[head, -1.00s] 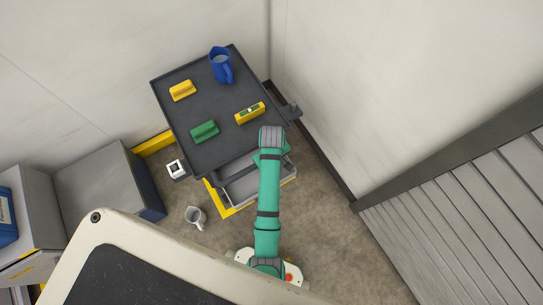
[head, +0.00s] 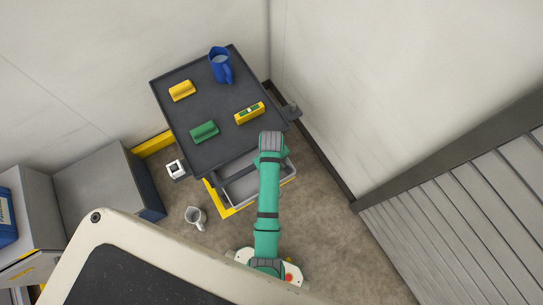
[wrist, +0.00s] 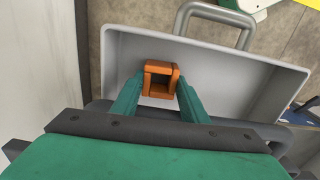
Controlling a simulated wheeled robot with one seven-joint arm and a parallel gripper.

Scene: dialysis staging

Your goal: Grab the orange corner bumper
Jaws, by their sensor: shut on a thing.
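The orange corner bumper (wrist: 160,79) shows in the wrist view as a small angular block with a square hollow. My gripper (wrist: 157,88) has its two green fingers on either side of it, shut on it. The bumper is over the grey bin (wrist: 220,68), near its inner wall; I cannot tell whether it still touches the bin floor. In the head view my green arm covers the gripper and bumper, and part of the grey bin (head: 262,188) shows beside the arm below the dark tabletop.
The dark cart top (head: 185,130) holds a blue pitcher (head: 220,66), a yellow block (head: 182,91), a green block (head: 205,131) and a yellow level (head: 250,113). A white mug (head: 196,217) and a white square item (head: 176,169) are left of the bin. Walls stand close behind.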

